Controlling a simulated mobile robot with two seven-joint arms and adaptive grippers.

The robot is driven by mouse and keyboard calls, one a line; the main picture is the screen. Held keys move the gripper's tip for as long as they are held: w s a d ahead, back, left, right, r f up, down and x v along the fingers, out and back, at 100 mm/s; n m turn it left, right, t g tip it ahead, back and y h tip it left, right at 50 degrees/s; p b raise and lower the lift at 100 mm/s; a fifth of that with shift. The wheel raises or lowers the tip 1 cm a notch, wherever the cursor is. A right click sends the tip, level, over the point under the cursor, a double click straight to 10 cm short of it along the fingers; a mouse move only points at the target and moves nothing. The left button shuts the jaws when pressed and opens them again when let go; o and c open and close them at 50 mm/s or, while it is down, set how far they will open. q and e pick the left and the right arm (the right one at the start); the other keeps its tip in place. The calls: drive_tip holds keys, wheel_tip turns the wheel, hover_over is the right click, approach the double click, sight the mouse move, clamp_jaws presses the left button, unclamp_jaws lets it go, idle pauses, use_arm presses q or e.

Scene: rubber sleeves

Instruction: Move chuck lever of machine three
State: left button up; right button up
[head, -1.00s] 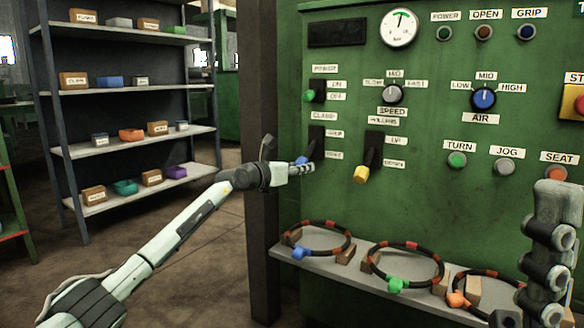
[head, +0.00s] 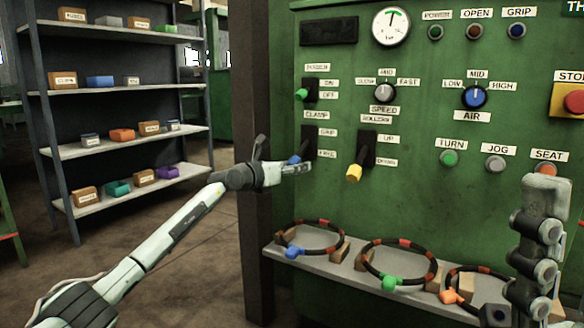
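No label reading chuck is legible. A lever with a blue knob (head: 294,160) sits under the CLAMP label on the green panel (head: 420,215), between a GRIP label above and a lower label that is hard to read. The lever hangs down toward the lower label. My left gripper (head: 286,153) is at this lever, with one finger raised and the other just below the blue knob. It looks open, and contact cannot be made out. My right gripper (head: 535,250) is upright at the lower right, in front of the panel. Its opening cannot be told.
A yellow-tipped ROLLERS lever (head: 354,172) is close on the right. A green-tipped POWER switch (head: 302,95) is above. A ledge (head: 325,268) below holds rings with coloured clips. A dark post (head: 258,230) stands left of the panel, and a shelf rack (head: 110,140) stands farther left.

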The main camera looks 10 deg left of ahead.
use_arm(q)
drive_tip(key=v, duration=1.2)
